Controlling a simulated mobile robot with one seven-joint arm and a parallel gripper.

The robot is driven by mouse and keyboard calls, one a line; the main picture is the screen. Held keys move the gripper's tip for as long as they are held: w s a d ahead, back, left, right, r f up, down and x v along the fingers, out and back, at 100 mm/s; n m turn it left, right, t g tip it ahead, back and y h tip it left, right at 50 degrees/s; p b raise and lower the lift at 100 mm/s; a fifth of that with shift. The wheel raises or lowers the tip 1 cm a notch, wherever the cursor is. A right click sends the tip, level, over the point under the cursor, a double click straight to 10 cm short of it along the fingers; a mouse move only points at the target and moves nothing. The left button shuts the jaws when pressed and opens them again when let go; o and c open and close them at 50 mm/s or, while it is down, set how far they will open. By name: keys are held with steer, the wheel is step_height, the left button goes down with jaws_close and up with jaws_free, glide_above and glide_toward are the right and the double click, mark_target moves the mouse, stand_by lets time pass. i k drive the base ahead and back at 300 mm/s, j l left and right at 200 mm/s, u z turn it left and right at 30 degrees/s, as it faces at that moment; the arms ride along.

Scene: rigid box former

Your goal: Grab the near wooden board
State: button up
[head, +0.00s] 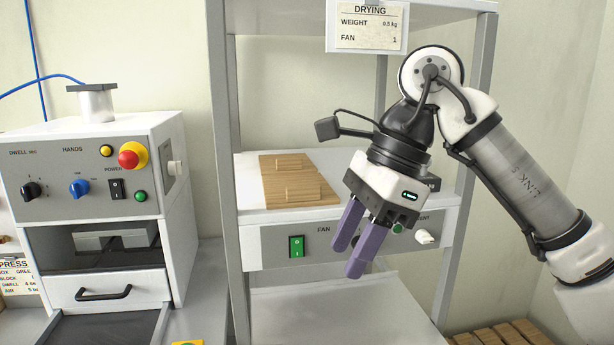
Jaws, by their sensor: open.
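Two wooden boards lie flat on the white drying shelf (250,185), one behind the other. The near wooden board (312,197) has a small raised wooden block on top, and so does the far wooden board (272,161). My gripper (346,260) has purple fingers, spread apart with nothing between them. It points downward, to the right of the boards in the picture and in front of the shelf's front panel. It is apart from both boards, and neither board is hidden by it.
The shelf's grey uprights (222,120) stand at either side, with a DRYING sign (368,26) hanging above. A front panel with a green switch (296,246) runs below the boards. A press machine (95,190) stands at left. Wooden slats (500,335) show at lower right.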

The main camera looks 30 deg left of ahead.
mark_target(302, 190)
steer(key=i+j, duration=0.15)
steer(key=i, duration=0.3)
steer(key=i+j, duration=0.15)
steer(key=i, duration=0.3)
